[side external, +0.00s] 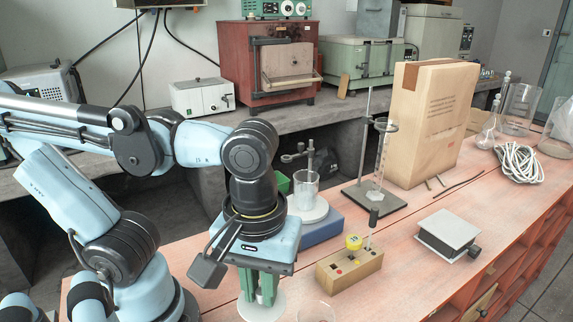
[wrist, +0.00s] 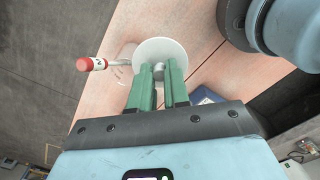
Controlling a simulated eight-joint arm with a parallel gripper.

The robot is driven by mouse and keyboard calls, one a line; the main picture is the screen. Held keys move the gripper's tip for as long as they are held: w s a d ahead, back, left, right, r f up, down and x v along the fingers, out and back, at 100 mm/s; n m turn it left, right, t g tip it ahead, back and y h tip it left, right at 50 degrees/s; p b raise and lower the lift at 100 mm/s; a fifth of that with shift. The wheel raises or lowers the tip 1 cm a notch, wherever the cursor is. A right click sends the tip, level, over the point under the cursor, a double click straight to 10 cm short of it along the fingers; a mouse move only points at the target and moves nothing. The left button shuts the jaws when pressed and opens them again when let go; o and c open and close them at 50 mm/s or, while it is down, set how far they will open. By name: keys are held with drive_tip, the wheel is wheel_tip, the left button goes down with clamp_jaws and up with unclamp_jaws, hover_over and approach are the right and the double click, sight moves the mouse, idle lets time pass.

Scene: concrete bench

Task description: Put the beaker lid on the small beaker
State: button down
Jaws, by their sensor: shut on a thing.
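My gripper (side external: 262,292) points down over the near part of the bench, with green fingers. In the wrist view my gripper (wrist: 160,72) is shut on the small knob of a white round beaker lid (wrist: 158,50). In the side view the lid (side external: 262,309) is a pale disc just below the fingertips. A clear glass beaker (side external: 316,311) stands right of the lid, cut off by the bottom edge. Another glass beaker (side external: 304,188) stands on a stirrer behind. In the wrist view faint glass (wrist: 122,72) shows left of the lid; I cannot tell its shape.
A stirrer with a blue base (side external: 318,229) stands behind my gripper. A red-capped object (wrist: 90,64) lies left of the lid in the wrist view. A grey box (side external: 448,234) is farther right.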

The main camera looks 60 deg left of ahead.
drive_tip(key=w+a+r+n, duration=0.3)
drive_tip(key=w+a+n, duration=0.3)
drive_tip(key=w, duration=0.4)
drive_tip(key=w+a+r+n, duration=0.3)
drive_tip(key=w+a, duration=0.5)
drive_tip(key=w, duration=0.2)
drive_tip(key=w+a+f+n, duration=0.1)
drive_tip(key=w+a+f, duration=0.1)
drive_tip(key=a, duration=0.3)
drive_tip(key=w+a+f+n, duration=0.1)
drive_tip(key=a+f+n, duration=0.1)
drive_tip(key=a, duration=0.3)
drive_tip(key=shift+w, duration=0.35)
drive_tip(key=shift+a+f, duration=0.1)
drive_tip(key=shift+f, duration=0.3)
drive_tip(key=c, duration=1)
unclamp_jaws()
drive_tip(key=shift+o, duration=0.2)
